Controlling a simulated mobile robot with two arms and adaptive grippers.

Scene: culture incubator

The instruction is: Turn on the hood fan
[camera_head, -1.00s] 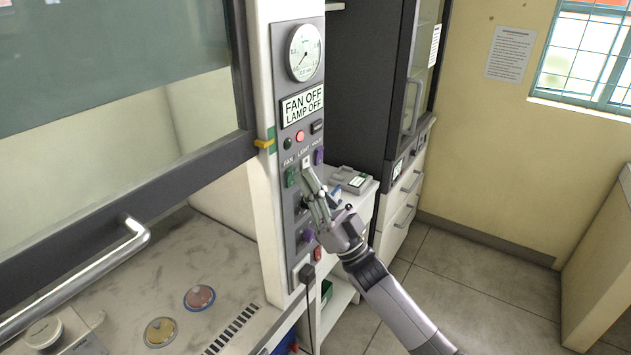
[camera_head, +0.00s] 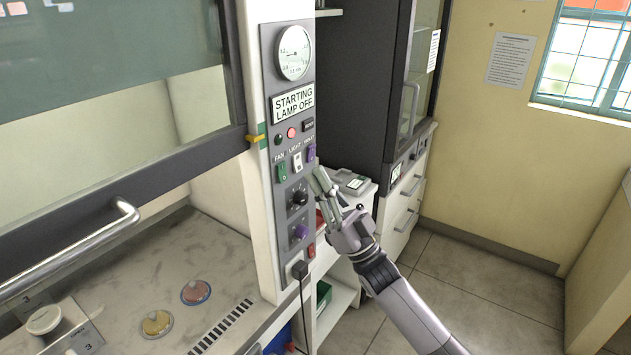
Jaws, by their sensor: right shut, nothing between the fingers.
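The hood's control panel (camera_head: 291,215) stands upright on the post at the right of the hood. Its display (camera_head: 293,103) reads "STARTING" and "LAMP OFF". The green fan switch (camera_head: 283,172) sits under the label FAN, with a white light switch (camera_head: 297,161) and a purple switch (camera_head: 311,153) to its right. The round gauge (camera_head: 294,53) is above the display. My right gripper (camera_head: 322,181) is shut and empty, just right of the panel and a little below the purple switch. It appears apart from the fan switch. My left gripper is not in view.
The hood's sash handle (camera_head: 80,253) runs across the left. Two round dishes, one reddish (camera_head: 196,292) and one yellow (camera_head: 157,323), lie on the hood's work surface. A dark cabinet (camera_head: 355,95) stands behind the panel. The floor (camera_head: 480,290) at right is clear.

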